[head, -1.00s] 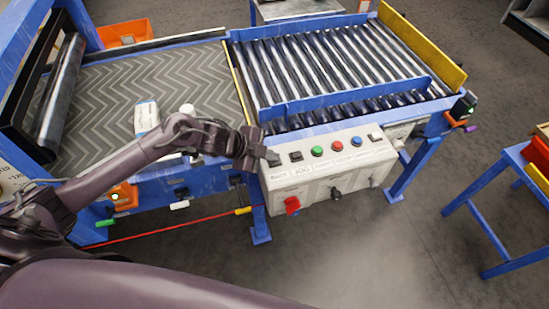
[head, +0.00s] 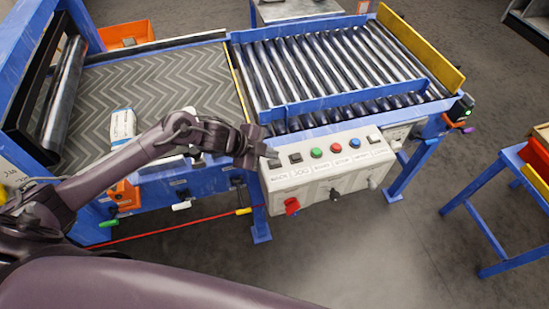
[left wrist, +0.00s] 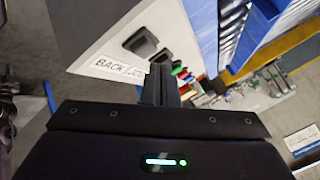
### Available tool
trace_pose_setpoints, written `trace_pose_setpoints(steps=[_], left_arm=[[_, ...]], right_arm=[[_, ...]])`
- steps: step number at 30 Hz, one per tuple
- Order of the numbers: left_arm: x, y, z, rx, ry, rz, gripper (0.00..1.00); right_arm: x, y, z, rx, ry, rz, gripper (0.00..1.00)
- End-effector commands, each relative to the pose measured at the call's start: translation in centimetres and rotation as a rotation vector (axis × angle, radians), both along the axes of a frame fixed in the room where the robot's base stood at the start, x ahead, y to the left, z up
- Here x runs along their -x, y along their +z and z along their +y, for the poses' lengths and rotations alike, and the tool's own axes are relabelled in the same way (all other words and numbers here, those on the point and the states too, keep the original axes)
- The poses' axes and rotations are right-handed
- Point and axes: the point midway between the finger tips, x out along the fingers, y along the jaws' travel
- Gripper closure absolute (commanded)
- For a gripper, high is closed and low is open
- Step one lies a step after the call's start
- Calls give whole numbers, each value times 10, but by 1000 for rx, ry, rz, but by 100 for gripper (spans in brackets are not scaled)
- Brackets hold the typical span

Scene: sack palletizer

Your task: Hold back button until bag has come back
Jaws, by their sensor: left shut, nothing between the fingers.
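The white bag (head: 123,124) lies on the dark zigzag-patterned belt (head: 185,75), just beyond my left forearm. The grey control box (head: 325,178) has a BACK label at its left end, beside JOG. My left gripper (head: 272,154) is shut and empty, with its fingertips at the BACK end of the panel. They partly cover the back button (head: 274,163) in the head view. The left wrist view shows the shut fingers (left wrist: 160,82) near two dark buttons and the BACK label (left wrist: 108,65); whether they press one I cannot tell. My right gripper is out of view.
A roller conveyor (head: 330,65) with a yellow end stop (head: 425,48) adjoins the belt on the right. Green, red and blue buttons sit right of the dark ones. A red knob (head: 291,205) is on the box front. A blue stand (head: 505,210) is at right.

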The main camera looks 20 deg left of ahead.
Motion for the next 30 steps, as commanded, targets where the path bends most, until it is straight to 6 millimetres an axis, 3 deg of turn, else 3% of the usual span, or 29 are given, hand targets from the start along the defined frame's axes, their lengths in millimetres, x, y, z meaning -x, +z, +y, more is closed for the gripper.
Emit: trace_pose_setpoints(steps=[8, 22, 30], left_arm=[[0, 3, 0, 0, 1, -1, 100], [0, 49, 0, 0, 0, -1, 100], [0, 50, 0, 0, 1, -1, 100]], right_arm=[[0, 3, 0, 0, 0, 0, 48], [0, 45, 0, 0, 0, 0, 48], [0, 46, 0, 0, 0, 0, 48]])
